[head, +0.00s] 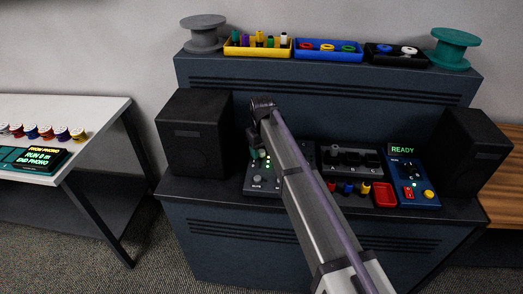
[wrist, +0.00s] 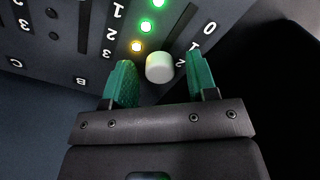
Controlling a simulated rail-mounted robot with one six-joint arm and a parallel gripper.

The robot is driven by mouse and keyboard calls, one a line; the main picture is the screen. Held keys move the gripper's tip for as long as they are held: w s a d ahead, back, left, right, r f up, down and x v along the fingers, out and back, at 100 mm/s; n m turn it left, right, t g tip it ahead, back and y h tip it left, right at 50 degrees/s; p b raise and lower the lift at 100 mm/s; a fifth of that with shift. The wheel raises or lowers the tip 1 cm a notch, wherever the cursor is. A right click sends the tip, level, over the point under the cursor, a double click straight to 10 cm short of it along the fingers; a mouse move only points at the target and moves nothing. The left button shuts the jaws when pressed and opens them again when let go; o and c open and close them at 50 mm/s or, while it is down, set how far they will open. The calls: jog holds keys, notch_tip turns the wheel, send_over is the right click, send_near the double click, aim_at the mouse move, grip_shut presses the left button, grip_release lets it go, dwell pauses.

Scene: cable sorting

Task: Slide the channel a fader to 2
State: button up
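The wrist view shows a pale round fader knob (wrist: 160,67) on a dark mixer panel (wrist: 65,45). The knob sits beside the printed 2, at the near end of the visible 0, 1, 2 marks. My gripper (wrist: 159,58) is open, with one green finger on each side of the knob and a gap visible on both sides. The letters B and C show further left; any letter for this fader is hidden.
Two black speakers (head: 194,133) (head: 474,150) flank the console. A blue unit (head: 411,176) reading READY and a red tray (head: 385,195) lie to the right. Several lit lamps (wrist: 145,28) run beside the fader. Bins and spools stand on the shelf above.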

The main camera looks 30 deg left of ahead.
aim_at(262, 151)
jog(key=shift+r, duration=0.1)
notch_tip(262, 151, up, 11)
jog(key=p, duration=1)
jog(key=shift+f+p, duration=0.2)
jog(key=shift+p, duration=0.2)
jog(key=s+d+m, duration=0.4)
jog(key=s+d, duration=0.2)
jog(key=d, duration=1)
jog(key=s+d+m, duration=0.3)
jog(key=s+d, duration=0.3)
jog(key=d, duration=1.1)
jog(key=s+d+m, duration=0.4)
jog(key=s+d, duration=0.2)
jog(key=d, duration=1.1)
jog(key=shift+m, duration=0.3)
